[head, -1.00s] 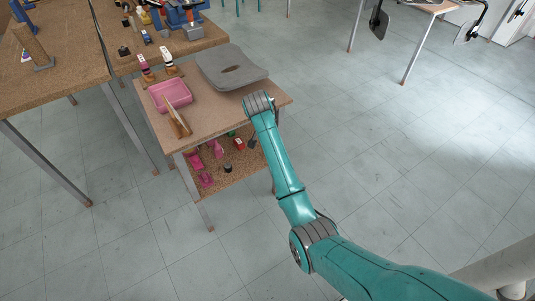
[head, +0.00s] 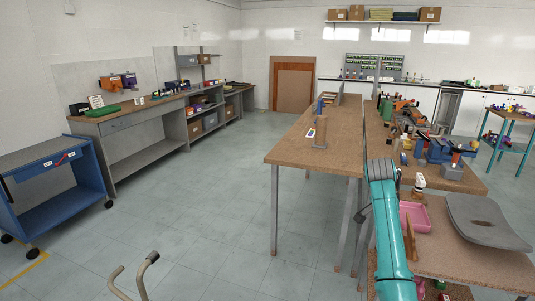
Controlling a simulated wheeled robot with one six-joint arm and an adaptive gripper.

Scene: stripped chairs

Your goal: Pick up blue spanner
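I cannot make out a blue spanner for certain in the head view. Small tools and parts lie on several benches, too small or crowded to name surely. My turquoise arm rises at the lower right, in front of the benches. My gripper does not show.
A long wooden table (head: 300,157) stands in the middle. Right of it are a blue vise (head: 436,150), a pink tray (head: 415,214) and a grey chair shell (head: 485,222). A grey workbench (head: 140,113) lines the left wall. Floor (head: 205,220) between is clear.

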